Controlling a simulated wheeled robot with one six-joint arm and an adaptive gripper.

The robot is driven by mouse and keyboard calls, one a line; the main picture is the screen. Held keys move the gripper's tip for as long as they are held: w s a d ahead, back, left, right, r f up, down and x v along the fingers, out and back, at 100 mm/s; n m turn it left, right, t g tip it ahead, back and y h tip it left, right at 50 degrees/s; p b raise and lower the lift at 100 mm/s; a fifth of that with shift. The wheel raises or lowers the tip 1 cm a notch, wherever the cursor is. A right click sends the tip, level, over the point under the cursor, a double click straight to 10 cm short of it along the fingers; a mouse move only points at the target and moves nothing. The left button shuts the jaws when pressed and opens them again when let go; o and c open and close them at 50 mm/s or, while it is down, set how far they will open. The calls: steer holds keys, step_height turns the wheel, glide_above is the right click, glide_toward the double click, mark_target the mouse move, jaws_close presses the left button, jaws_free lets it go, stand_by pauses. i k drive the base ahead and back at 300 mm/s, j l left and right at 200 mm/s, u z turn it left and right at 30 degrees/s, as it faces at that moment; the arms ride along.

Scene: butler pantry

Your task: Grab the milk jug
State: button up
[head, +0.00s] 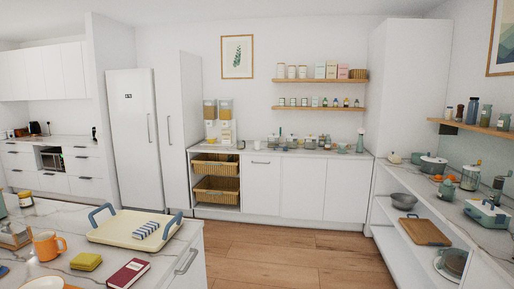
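I cannot make out a thing that is surely the milk jug. An orange mug-like vessel with a handle (46,246) stands on the marble island at the lower left; I cannot tell whether it is a jug or a mug. Several small jars and vessels (300,142) stand along the back counter, too small to tell apart. A pale green and white lidded vessel (470,177) stands on the right counter. My gripper is not in view.
The island (190,232) also holds a cream tray with blue handles (108,232), a dark red book (128,273) and a yellow cloth or sponge (86,261). The right unit (395,232) bounds the right side. The wooden floor (290,245) between them is clear.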

mark_target(257, 143)
steer(key=i+z, duration=0.15)
steer(key=i, duration=4.15)
